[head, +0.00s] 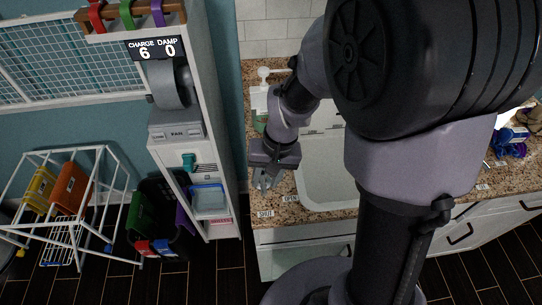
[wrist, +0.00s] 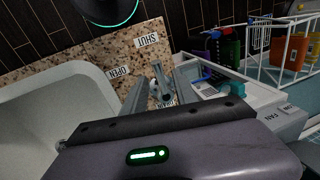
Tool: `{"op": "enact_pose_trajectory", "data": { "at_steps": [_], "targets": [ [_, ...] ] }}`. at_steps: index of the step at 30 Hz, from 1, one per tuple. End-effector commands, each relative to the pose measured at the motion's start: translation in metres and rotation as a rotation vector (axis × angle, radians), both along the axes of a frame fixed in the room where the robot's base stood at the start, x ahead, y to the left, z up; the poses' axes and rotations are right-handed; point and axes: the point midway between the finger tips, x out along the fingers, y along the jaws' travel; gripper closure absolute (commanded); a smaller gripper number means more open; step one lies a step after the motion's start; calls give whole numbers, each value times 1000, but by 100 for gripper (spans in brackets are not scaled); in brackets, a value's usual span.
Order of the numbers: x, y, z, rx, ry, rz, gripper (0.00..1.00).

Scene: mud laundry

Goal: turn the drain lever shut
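The drain lever (wrist: 161,82) is a small grey handle on the speckled counter beside the sink. In the wrist view it stands between the two fingers of my gripper (wrist: 160,88). Its far end lies near the SHUT label (wrist: 147,40) and the OPEN label (wrist: 118,72); I cannot tell exactly which it points to. In the head view my gripper (head: 265,180) is low over the counter's left end, and the lever cannot be made out there. The fingers are apart, and I cannot tell whether either touches the lever.
The white sink basin (head: 325,185) is right of my gripper. A tall white shelf unit (head: 215,120) with a fan (head: 175,130) stands close on the left. A soap bottle (head: 263,76) is at the back of the counter. A wire rack (head: 75,215) stands farther left.

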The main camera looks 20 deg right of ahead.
Motion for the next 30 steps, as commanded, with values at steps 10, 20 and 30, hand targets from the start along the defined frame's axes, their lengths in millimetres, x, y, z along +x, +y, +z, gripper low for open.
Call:
{"op": "enact_pose_trajectory", "data": {
  "at_steps": [10,20,30],
  "targets": [
    [-4,-21,115,0,-5,-2,66],
    [-6,-28,149,0,-2,0,66],
    [-6,-28,148,0,-2,0,66]
  ]
}}
